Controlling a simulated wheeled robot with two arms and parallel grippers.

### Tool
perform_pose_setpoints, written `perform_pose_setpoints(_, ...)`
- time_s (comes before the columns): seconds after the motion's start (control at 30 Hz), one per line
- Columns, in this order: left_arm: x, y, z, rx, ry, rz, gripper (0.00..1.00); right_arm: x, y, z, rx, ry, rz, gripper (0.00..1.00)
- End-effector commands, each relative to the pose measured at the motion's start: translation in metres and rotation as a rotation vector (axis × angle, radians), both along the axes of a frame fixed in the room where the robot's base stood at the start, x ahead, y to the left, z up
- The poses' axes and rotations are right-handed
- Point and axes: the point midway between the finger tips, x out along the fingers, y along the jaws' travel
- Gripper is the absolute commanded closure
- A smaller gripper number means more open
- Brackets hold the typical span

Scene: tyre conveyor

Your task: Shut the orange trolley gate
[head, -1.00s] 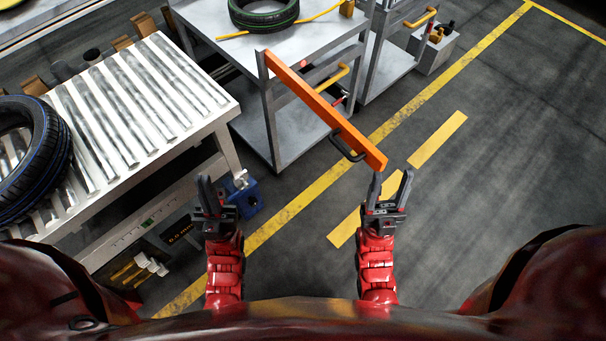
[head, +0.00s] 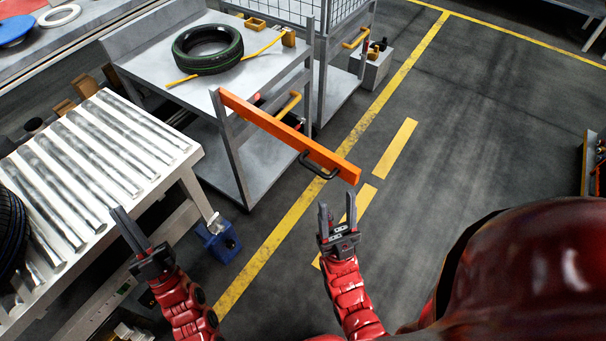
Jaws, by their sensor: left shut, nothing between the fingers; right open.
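The orange trolley gate (head: 285,133) is a flat bar hinged at the near left post of the grey trolley (head: 250,75). It stands swung out from the trolley, its free end over the floor to the right. A black handle (head: 318,165) is on its near side by the free end. My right gripper (head: 338,212) is open and empty, just below the gate's free end and apart from it in the picture. My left gripper (head: 130,232) is shut and empty beside the roller conveyor.
A green-striped tyre (head: 208,48) and a yellow bar (head: 225,62) lie on the trolley top. The roller conveyor (head: 180,150) with a blue-striped tyre (head: 10,235) is at left. A second trolley stands behind. The floor (head: 450,140) at right is clear.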

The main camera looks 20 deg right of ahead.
Motion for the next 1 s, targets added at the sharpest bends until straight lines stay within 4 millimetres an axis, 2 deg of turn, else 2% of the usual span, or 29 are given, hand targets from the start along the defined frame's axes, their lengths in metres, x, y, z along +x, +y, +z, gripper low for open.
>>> perform_pose_setpoints(0.13,0.040,0.019,-0.027,-0.088,0.250,0.029,1.00,0.000,0.000,0.007,0.000,0.000,0.000,0.50)
perform_pose_setpoints(0.23,0.068,0.018,-0.058,-0.144,0.469,-0.007,1.00,0.000,0.000,0.012,0.000,0.000,0.000,0.50)
perform_pose_setpoints(0.37,0.091,-0.008,-0.094,-0.175,0.725,-0.134,1.00,0.000,0.000,0.018,0.000,0.000,0.000,0.50)
perform_pose_setpoints(0.47,0.098,-0.046,-0.109,-0.151,0.880,-0.284,1.00,0.000,0.000,0.023,0.000,0.000,0.000,0.50)
perform_pose_setpoints(0.53,0.095,-0.079,-0.113,-0.110,0.970,-0.411,1.00,0.000,0.000,0.026,0.000,0.000,0.000,0.50)
perform_pose_setpoints(0.63,0.080,-0.130,-0.107,-0.011,1.050,-0.609,1.00,0.000,0.000,0.030,0.000,0.000,0.000,0.50)
perform_pose_setpoints(0.8,0.032,-0.205,-0.081,0.231,1.084,-0.919,1.00,0.000,0.000,0.037,0.000,0.000,0.000,0.50)
perform_pose_setpoints(0.9,0.002,-0.232,-0.067,0.368,1.065,-1.041,1.00,0.000,0.000,0.039,0.000,0.000,0.000,0.50)
perform_pose_setpoints(1.0,-0.019,-0.248,-0.060,0.460,1.047,-1.118,1.00,0.000,0.000,0.040,0.000,0.000,0.000,0.50)
